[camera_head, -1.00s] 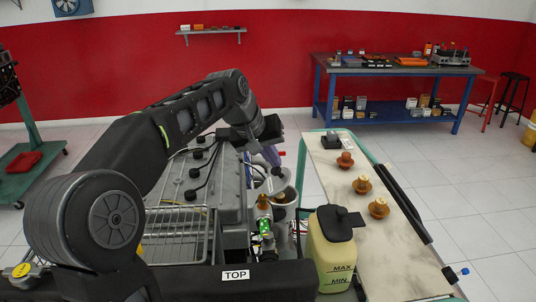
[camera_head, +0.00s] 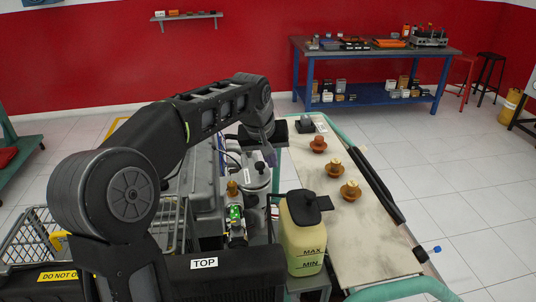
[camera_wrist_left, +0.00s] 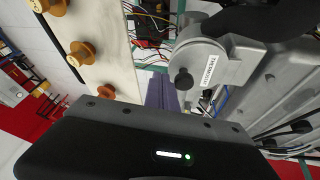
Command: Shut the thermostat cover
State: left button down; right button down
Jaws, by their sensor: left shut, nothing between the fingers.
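The thermostat cover (camera_head: 254,177) is a round grey lid with a black knob, at the right side of the engine. It lies down over its housing in the head view, and no open mouth shows. In the left wrist view the cover (camera_wrist_left: 198,62) carries a label reading thermostat. My left gripper (camera_head: 270,156) is shut and empty, just above and beside the cover. Its fingers (camera_wrist_left: 162,93) are close to the knob in the left wrist view; I cannot tell whether they touch. The housing's inside is hidden. My right gripper is not in view.
A cream coolant tank (camera_head: 303,240) with a black cap stands in front of the cover. A pale bench top (camera_head: 345,235) to the right holds three copper-coloured thermostats (camera_head: 334,168). A blue workbench (camera_head: 375,62) stands at the back. The front bar is marked TOP.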

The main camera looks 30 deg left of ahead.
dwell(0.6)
pick_arm(q)
jog(key=r+p, duration=0.2)
jog(key=r, duration=0.1)
jog(key=r+p, duration=0.1)
jog(key=shift+s+a+r+p, duration=0.1)
jog(key=shift+a+r+p, duration=0.15)
jog(key=shift+p, duration=0.15)
jog(key=w+d+r+b, duration=0.2)
jog(key=d+r, duration=0.3)
jog(key=d, duration=0.2)
jog(key=shift+d+r, duration=0.25)
jog(key=shift+r, duration=0.15)
